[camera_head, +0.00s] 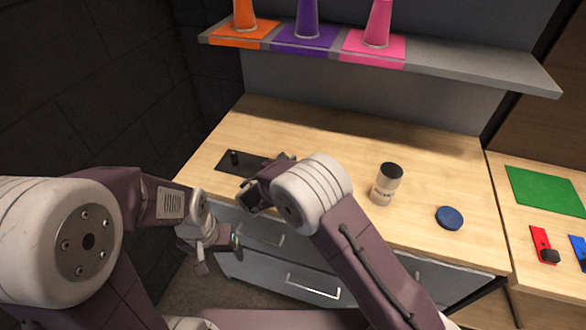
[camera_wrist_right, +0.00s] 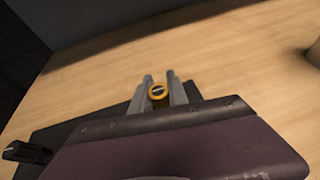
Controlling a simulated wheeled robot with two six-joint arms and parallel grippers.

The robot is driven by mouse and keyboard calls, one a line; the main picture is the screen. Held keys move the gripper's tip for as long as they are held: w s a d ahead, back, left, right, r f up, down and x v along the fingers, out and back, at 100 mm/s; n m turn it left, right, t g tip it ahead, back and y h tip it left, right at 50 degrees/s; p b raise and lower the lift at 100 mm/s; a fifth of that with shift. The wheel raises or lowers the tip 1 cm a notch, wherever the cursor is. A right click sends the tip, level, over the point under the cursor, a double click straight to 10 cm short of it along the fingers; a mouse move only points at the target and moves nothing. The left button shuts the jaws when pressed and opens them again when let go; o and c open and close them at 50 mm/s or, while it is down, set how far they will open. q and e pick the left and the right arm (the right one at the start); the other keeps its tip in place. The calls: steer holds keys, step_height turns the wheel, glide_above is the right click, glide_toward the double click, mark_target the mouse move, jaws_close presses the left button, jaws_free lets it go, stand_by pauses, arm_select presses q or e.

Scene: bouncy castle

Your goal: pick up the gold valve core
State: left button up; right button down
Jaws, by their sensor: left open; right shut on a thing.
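The gold valve core (camera_wrist_right: 158,91) shows in the right wrist view as a small gold ring with a dark centre, between the two grey fingers of my right gripper (camera_wrist_right: 160,88). The fingers are shut on it, over or near the edge of a dark mat (camera_wrist_right: 118,112). In the head view my right gripper (camera_head: 286,158) is at the right end of the mat, and my own arm hides the valve core. My left gripper (camera_head: 219,250) is open and empty, low in front of the drawers.
A clear jar with a black lid (camera_head: 386,184) and a blue disc (camera_head: 449,217) are on the wooden counter to the right. A shelf (camera_head: 470,74) with coloured cones hangs above. The counter's back middle is clear.

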steer(key=shift+s+r, duration=0.1)
steer(key=shift+r, duration=0.2)
steer(key=r, duration=0.2)
steer(key=d+r, duration=0.1)
steer(key=shift+s+r, duration=0.25)
steer(key=shift+r, duration=0.15)
steer(key=s+d+r, duration=0.6)
steer(key=d, duration=0.2)
steer(key=shift+s+d+r, duration=0.15)
steer(key=shift+d, duration=0.1)
